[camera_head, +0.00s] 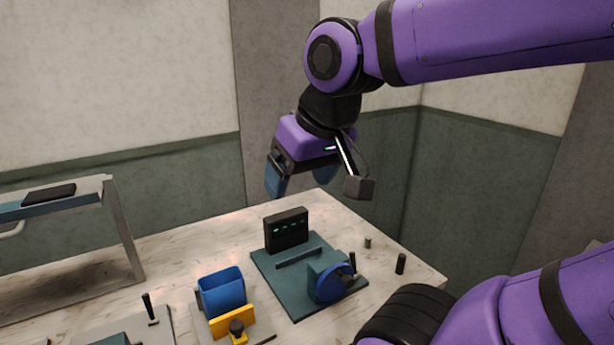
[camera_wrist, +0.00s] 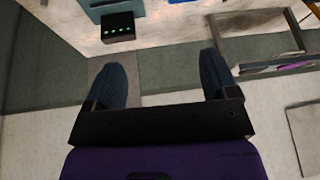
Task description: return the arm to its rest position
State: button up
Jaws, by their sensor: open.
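My purple arm reaches in from the upper right in the head view and bends down at the wrist. My gripper (camera_head: 300,178) hangs in the air above the back of the table, apart from everything on it. In the wrist view its two blue-grey fingers (camera_wrist: 162,82) stand wide apart with nothing between them. A black box with green lights (camera_head: 286,230) stands on the table below the gripper; it also shows in the wrist view (camera_wrist: 118,28).
A teal baseplate (camera_head: 275,272) carries a blue round part (camera_head: 330,281). A blue cup-like part (camera_head: 222,293) and a yellow block (camera_head: 232,320) are nearer. Small dark pegs (camera_head: 400,264) stand at the right. A raised frame (camera_head: 122,235) is at left; walls stand behind.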

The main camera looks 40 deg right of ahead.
jog(key=shift+s+r+n, duration=0.1)
jog(key=shift+s+n, duration=0.4)
jog(key=shift+s, duration=0.2)
